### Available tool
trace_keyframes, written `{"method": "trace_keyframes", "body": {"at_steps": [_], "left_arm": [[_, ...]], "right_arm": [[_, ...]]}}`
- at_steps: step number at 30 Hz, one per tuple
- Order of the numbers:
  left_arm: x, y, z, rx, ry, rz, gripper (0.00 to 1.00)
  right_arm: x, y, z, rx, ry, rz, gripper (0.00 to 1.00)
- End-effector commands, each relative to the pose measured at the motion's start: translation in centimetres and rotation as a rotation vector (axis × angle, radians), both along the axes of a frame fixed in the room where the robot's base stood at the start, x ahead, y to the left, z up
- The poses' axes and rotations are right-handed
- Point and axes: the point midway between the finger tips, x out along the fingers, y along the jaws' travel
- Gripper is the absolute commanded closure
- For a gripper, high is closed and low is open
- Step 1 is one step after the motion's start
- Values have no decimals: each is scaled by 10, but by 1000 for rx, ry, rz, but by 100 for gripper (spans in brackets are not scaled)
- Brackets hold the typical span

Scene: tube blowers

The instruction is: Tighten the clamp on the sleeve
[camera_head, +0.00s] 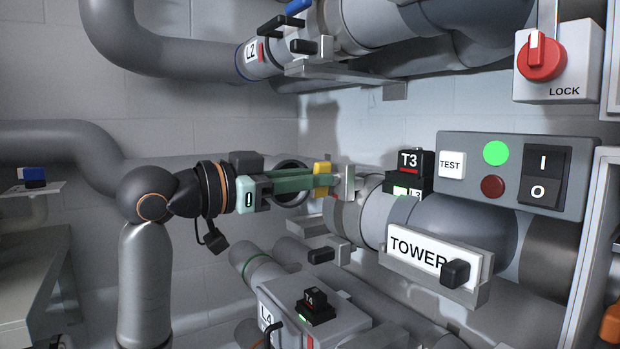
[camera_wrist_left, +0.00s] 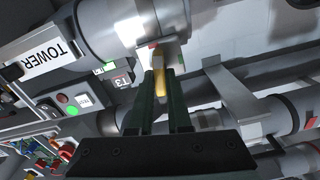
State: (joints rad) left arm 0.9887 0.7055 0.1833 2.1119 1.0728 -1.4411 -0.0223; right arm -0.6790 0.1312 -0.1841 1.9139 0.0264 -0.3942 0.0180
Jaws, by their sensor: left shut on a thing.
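My left gripper (camera_head: 316,182) reaches in from the left with its green fingers shut on a yellow piece (camera_head: 321,168), which looks like the clamp's lever or tab. In the left wrist view the yellow piece (camera_wrist_left: 160,86) sits between the two dark green fingers (camera_wrist_left: 161,100). Just past the fingertips is a pale metal bracket (camera_head: 347,184), beside the open end of the grey pipe sleeve (camera_head: 345,222) of the TOWER line. The fingers hide part of the clamp, so I cannot tell how tight it is. My right gripper is in neither view.
The TOWER sign (camera_head: 420,250) with a black knob stands in front of the pipe. A control box (camera_head: 470,200) with TEST button and lights is at right. An L4 box (camera_head: 320,318) lies below; large pipes run overhead.

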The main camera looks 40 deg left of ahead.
Motion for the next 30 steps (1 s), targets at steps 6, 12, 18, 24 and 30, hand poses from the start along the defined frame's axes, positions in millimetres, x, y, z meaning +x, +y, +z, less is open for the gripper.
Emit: {"method": "trace_keyframes", "body": {"at_steps": [6,12,18,24,30], "left_arm": [[0,0,-1,189,-74,3,100],[-1,-1,-1,364,-147,3,100],[-1,-2,-1,541,-221,1,100],[-1,-3,-2,715,-293,1,100],[-2,-3,-3,889,-365,1,100]], "right_arm": [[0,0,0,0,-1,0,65],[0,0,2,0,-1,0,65],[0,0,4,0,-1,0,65],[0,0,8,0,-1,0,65],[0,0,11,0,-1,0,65]]}}
